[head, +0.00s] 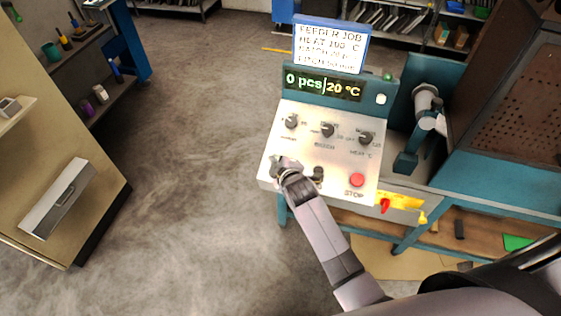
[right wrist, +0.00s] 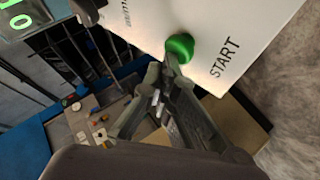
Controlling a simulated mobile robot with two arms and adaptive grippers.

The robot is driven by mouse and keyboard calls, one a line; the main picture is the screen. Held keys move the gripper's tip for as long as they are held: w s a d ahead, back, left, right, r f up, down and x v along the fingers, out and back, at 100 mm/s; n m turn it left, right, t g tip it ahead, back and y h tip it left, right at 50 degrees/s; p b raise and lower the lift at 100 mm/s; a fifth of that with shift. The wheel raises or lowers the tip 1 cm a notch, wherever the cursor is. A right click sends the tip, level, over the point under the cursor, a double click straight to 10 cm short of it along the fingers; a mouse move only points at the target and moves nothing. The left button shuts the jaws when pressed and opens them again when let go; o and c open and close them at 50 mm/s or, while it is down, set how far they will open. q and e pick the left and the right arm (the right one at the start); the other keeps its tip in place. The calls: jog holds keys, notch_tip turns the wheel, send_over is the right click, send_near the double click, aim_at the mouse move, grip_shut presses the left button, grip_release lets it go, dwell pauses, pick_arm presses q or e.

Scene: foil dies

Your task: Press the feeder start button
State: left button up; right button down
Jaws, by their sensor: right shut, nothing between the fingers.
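The feeder panel (head: 325,175) is a pale sloping plate with three dark knobs and a red STOP button (head: 357,180). The green start button (right wrist: 180,47) shows in the right wrist view beside the START lettering (right wrist: 225,57). In the head view my right gripper (head: 284,165) hides that button at the panel's lower left. The right gripper is shut and empty. In the right wrist view its fingertips (right wrist: 170,66) are right at the button's near edge; I cannot tell whether they touch it. The display (head: 323,83) reads 0 pcs and 20 °C.
A job card (head: 331,45) stands above the display. A small dark knob (head: 318,173) sits just right of my gripper on the panel. A teal machine stands at right. The floor to the left is clear.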

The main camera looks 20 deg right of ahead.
jog(key=shift+f, duration=0.35)
jog(key=shift+r, duration=0.1)
dwell(0.5)
jog(key=shift+s+r+p, duration=0.2)
jog(key=shift+r+p, duration=0.65)
jog(key=shift+p, duration=0.1)
